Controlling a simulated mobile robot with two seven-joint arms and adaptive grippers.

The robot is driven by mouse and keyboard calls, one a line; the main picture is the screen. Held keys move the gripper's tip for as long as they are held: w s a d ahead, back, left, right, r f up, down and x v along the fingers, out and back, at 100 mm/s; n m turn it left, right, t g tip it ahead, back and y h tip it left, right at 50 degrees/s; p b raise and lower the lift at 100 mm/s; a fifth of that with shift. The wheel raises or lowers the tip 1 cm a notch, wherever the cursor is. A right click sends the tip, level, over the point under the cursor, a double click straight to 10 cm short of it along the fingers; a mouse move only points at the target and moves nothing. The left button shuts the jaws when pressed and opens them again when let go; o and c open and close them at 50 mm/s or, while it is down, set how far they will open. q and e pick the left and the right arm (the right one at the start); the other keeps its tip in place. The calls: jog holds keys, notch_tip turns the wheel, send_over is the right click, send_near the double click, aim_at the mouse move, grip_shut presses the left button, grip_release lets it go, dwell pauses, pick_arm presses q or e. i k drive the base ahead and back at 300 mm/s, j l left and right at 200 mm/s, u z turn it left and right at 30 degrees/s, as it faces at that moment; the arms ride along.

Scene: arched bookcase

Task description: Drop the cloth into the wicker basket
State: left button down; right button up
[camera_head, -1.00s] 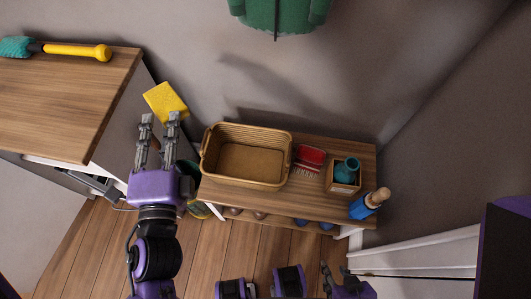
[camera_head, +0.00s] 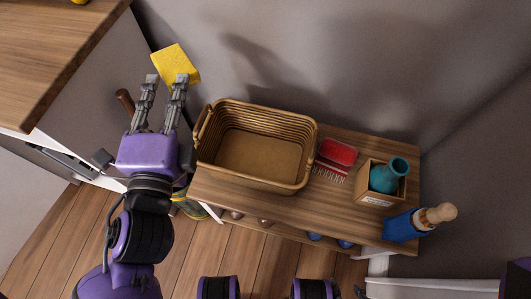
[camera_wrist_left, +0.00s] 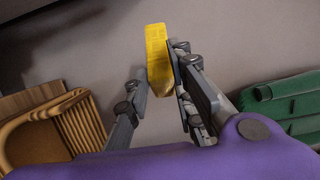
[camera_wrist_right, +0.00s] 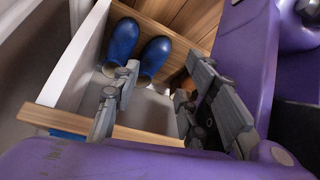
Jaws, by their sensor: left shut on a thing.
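The yellow cloth (camera_head: 175,65) is held at the fingertips of my left gripper (camera_head: 165,84), which is shut on it. In the left wrist view the cloth (camera_wrist_left: 157,50) stands up between the fingers. The wicker basket (camera_head: 309,150) sits on the wooden bench, just right of my left gripper. Its visible inside is empty, and the cloth is outside it, up and left of its rim. A corner of the basket shows in the left wrist view (camera_wrist_left: 82,122). My right gripper (camera_wrist_right: 163,72) is open and empty, above the bench's lower shelf area.
Blue shoes (camera_wrist_right: 123,40) sit below. A wooden counter (camera_head: 50,50) stands at left.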

aim_at(247, 151)
jog(key=j+z, duration=0.1)
jog(key=z, duration=0.5)
jog(key=k+j+z, duration=0.25)
jog(key=z, duration=0.15)
jog(key=k+j+z, duration=0.25)
jog(key=z, duration=0.2)
jog(key=k+j+z, duration=0.1)
jog(key=k+j, duration=0.25)
jog(key=k, duration=0.15)
jog(key=k+j+z, duration=0.1)
jog(key=k+j, duration=0.25)
jog(key=k, duration=0.1)
